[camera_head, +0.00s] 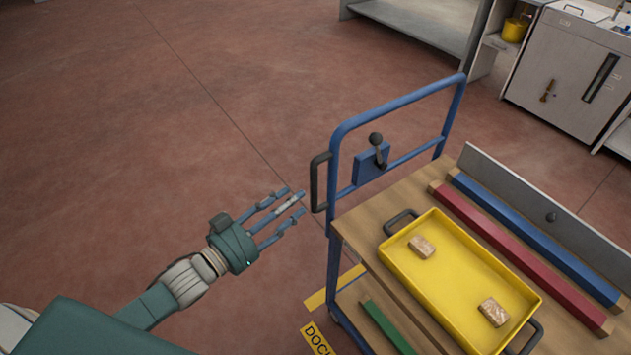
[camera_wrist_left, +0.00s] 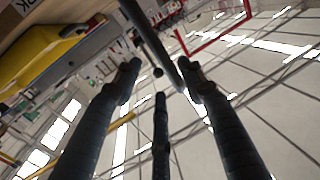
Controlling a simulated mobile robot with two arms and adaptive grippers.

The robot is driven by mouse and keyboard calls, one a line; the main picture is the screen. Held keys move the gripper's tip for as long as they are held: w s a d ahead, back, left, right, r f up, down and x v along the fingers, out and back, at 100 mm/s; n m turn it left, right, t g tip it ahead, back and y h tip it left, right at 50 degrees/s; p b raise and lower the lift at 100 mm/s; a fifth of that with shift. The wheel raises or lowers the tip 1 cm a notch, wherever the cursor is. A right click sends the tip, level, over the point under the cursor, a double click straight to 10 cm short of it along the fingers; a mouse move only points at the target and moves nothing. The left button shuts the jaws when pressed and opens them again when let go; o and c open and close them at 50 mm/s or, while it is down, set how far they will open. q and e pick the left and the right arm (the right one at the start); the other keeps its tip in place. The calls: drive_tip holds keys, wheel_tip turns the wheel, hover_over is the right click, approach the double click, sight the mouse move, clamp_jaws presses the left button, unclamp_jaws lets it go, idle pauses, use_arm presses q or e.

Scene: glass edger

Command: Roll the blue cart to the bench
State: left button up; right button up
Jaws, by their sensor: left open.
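The blue cart (camera_head: 338,225) stands at the right in the head view, with a blue tube frame and a wooden top. A black upright handle (camera_head: 317,183) sits on the left side of its frame. My left gripper (camera_head: 292,202) is open and empty, just left of this handle, fingers pointing at it. In the left wrist view, a dark bar (camera_wrist_left: 150,38), likely the handle, runs down ahead of my open fingers (camera_wrist_left: 158,85). A grey bench-like unit (camera_head: 415,28) stands at the top; I cannot tell whether it is the bench. My right gripper is not in view.
The cart top carries a yellow tray (camera_head: 397,272) with two tan blocks, a red bar (camera_head: 500,245) and a blue bar (camera_head: 540,240). A lever (camera_head: 377,148) sits on the frame. A yellow DOCK marking (camera_head: 316,338) is on the floor. Open red floor lies left.

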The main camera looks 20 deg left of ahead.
sight(314, 185)
use_arm(q)
drive_tip(key=p+x, duration=0.1)
drive_tip(key=x, duration=0.6)
drive_tip(key=shift+w, duration=0.2)
drive_tip(key=shift+w+d, duration=0.3)
drive_tip(key=shift+w, duration=0.35)
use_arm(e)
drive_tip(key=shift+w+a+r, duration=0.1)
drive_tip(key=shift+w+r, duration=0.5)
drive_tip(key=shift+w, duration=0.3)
use_arm(q)
drive_tip(key=shift+c, duration=0.5)
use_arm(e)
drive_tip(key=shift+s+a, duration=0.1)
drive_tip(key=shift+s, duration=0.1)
use_arm(q)
clamp_jaws()
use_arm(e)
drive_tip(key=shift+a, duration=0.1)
